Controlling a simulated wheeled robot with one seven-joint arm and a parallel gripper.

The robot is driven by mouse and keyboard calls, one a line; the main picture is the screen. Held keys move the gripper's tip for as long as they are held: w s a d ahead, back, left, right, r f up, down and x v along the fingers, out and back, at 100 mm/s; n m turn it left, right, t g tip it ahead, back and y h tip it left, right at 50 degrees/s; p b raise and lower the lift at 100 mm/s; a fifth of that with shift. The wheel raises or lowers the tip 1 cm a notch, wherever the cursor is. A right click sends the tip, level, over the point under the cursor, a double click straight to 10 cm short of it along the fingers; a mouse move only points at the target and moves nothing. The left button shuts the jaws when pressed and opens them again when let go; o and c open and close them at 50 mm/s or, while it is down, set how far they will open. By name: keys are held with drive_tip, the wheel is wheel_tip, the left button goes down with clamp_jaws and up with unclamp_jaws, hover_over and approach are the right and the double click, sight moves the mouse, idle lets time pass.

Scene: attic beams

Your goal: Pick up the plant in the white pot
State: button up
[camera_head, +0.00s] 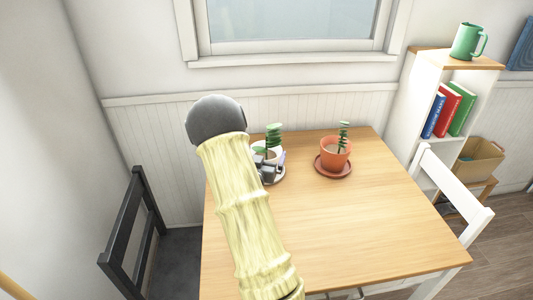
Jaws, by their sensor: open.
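A plant with stacked green leaves (273,136) stands in a white pot (272,153) on a pale saucer (279,178), towards the table's far left. My pale yellow arm comes up from the bottom of the view and covers the left side of the pot. My gripper (266,168) shows as small grey parts just in front of the pot and overlaps it in the picture. It is open. I cannot tell whether its fingers touch the pot or stand around it. The pot's lower front is partly hidden.
A second plant in a terracotta pot (335,153) stands on its saucer to the right. The wooden table (345,225) is otherwise clear. A black chair (130,235) stands left, a white chair (450,195) right. A shelf (432,85) holds books and a green mug (467,42).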

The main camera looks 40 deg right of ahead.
sight(268, 124)
drive_tip(key=x, duration=0.5)
drive_tip(key=shift+p, duration=0.35)
drive_tip(key=shift+s, duration=0.1)
drive_tip(key=shift+c, duration=0.2)
drive_tip(key=c, duration=1.4)
drive_tip(key=shift+r, duration=0.1)
wheel_tip(268, 124, up, 10)
drive_tip(key=shift+f, duration=0.1)
